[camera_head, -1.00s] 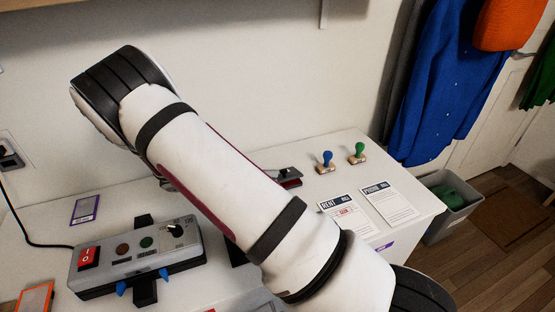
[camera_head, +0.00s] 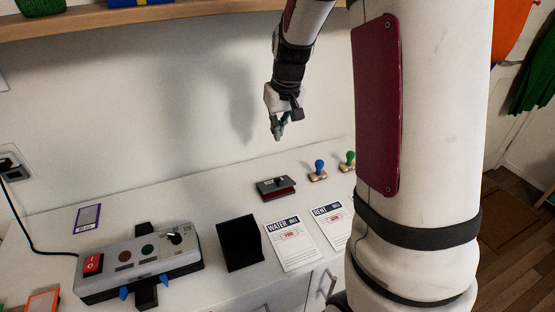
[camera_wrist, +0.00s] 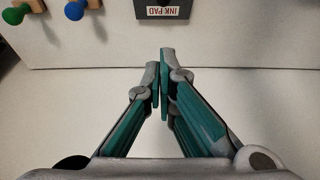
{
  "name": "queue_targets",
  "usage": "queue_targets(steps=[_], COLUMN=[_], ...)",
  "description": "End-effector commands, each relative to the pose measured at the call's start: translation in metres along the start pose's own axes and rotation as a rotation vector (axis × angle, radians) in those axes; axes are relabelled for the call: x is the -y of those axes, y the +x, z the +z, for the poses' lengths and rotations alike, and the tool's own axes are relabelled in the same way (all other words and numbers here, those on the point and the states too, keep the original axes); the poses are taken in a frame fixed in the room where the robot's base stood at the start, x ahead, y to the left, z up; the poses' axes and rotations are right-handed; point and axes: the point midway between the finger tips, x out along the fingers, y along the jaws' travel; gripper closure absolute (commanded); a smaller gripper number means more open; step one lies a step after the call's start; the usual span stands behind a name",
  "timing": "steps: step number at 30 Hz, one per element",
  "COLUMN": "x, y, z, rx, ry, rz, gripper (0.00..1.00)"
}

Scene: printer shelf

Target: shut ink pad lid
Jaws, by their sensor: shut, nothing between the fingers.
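The ink pad (camera_head: 275,188) is a small dark grey case on the counter near the wall in the head view. A dark red strip shows along its front below the dark top. I cannot tell whether its lid is fully down. In the wrist view only part of the ink pad (camera_wrist: 146,12) shows at the top edge, with a white label reading "INK PAD". My gripper (camera_head: 279,132) is above the counter, higher than the ink pad and apart from it. In the wrist view its teal fingers (camera_wrist: 164,58) are together and empty.
A blue-handled stamp (camera_head: 318,170) and a green-handled stamp (camera_head: 348,160) stand right of the ink pad. Bill sheets (camera_head: 290,246) and a black panel (camera_head: 240,243) lie in front. A grey switch box (camera_head: 140,262) sits at left. A shelf (camera_head: 130,18) hangs above.

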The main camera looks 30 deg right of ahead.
Motion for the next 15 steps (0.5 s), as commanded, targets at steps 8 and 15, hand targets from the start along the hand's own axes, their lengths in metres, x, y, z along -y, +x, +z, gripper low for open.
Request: queue_targets(steps=[8, 15], x=[0.0, 0.0], y=[0.033, 0.081], z=[0.0, 0.0], rx=[0.0, 0.001], ry=[0.007, 0.007], rz=[-0.002, -0.002], gripper=[1.0, 1.0])
